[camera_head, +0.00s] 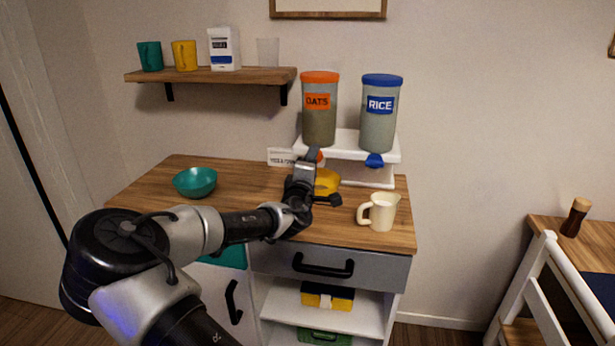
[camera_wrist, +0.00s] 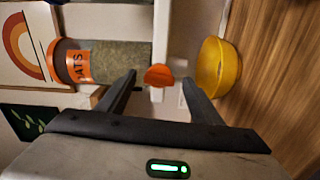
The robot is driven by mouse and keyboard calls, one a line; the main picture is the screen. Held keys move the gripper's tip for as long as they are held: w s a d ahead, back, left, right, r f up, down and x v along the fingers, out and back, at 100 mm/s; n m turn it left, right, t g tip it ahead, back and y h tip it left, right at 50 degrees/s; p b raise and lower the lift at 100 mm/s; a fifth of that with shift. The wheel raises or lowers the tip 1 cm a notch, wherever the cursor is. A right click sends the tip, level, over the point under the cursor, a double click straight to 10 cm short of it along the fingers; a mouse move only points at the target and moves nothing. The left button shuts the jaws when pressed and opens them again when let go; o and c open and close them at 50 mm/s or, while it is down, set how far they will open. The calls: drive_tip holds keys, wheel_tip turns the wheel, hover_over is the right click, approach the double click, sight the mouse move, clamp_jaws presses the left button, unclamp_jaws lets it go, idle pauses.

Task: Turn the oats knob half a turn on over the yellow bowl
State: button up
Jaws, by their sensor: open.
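The oats dispenser (camera_head: 319,118) is a clear canister with an orange lid and label, standing on a white stand. It also shows lying sideways in the wrist view (camera_wrist: 118,62). Its orange knob (camera_wrist: 158,75) shows between and just beyond my fingertips in the wrist view. The yellow bowl (camera_head: 328,181) stands below the oats dispenser, partly hidden by my gripper in the head view. In the wrist view the bowl (camera_wrist: 214,66) is to the right of the knob. My gripper (camera_wrist: 158,78) is open, with its two fingers on either side of the knob and nothing held.
The rice dispenser (camera_head: 379,115) with its blue knob (camera_head: 374,160) stands right of the oats on the white stand (camera_head: 350,143). A cream jug (camera_head: 380,212) stands at the counter's front right. A teal bowl (camera_head: 195,182) is at the left. A small sign (camera_head: 281,157) stands left of the stand.

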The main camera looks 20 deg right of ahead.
drive_tip(key=p+v, duration=0.1)
drive_tip(key=v, duration=1.6)
drive_tip(key=shift+p, duration=0.3)
drive_tip(key=shift+w, duration=0.1)
